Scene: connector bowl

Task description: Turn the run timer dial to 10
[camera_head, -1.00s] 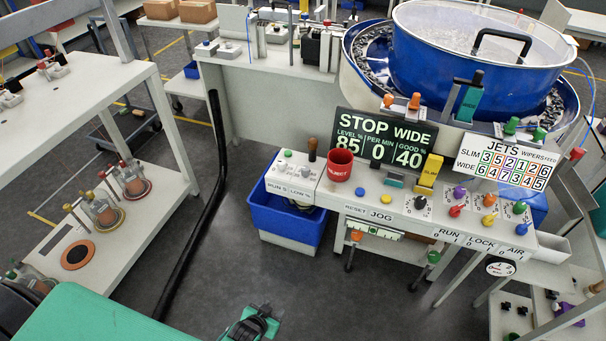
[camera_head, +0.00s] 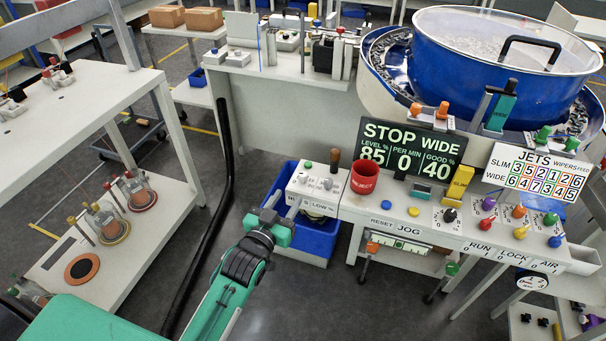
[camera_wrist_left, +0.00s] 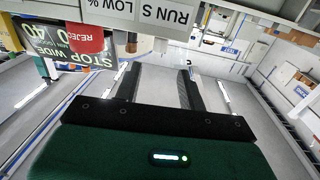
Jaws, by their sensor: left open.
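The run timer dial (camera_head: 303,181) is a small knob over the RUN S label on a white control box. A second knob (camera_head: 327,184), over the LOW % label, sits to its right. The pointer settings are too small to read. My left gripper (camera_head: 283,208) is open and empty, in front of the box and lower than its top, apart from the dial. In the left wrist view its two dark fingers (camera_wrist_left: 158,82) are spread with nothing between them. The box's front label (camera_wrist_left: 150,10) shows upside down at the top there; the dial is hidden. My right gripper is not in view.
A green button (camera_head: 307,165) and a brown-handled lever (camera_head: 334,155) are on the box. A red REJECT cup (camera_head: 364,177) stands close to its right. A blue bin (camera_head: 314,247) is below. A display (camera_head: 408,148) reads STOP WIDE, 85, 0, 40.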

